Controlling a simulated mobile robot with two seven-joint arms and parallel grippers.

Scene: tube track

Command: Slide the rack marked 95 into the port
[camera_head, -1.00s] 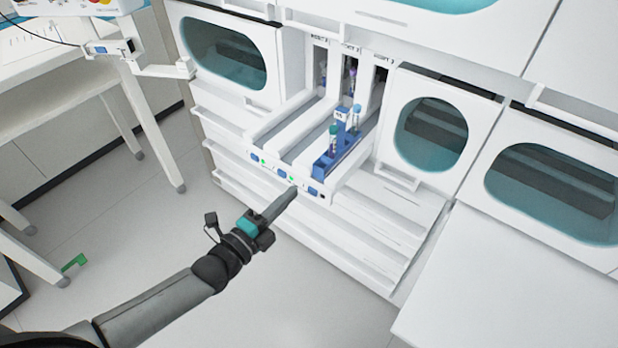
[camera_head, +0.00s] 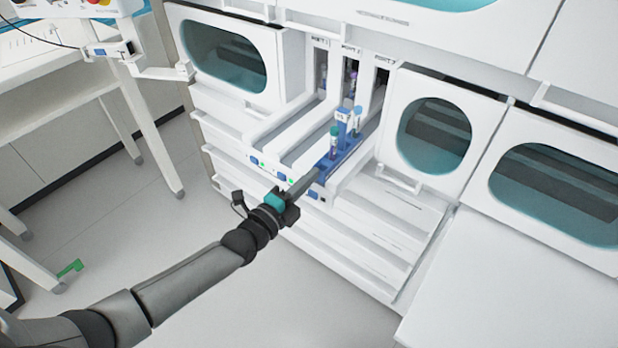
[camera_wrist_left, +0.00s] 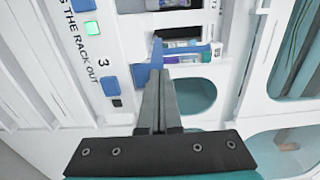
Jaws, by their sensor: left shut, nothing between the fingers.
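My right gripper is not in view.
The white track tray has blue buttons (camera_head: 281,176) and green lights on its front edge. Purple-capped tubes (camera_head: 353,80) show in the middle port. Rounded windows (camera_head: 434,135) flank the ports. A white table (camera_head: 60,65) stands at left.

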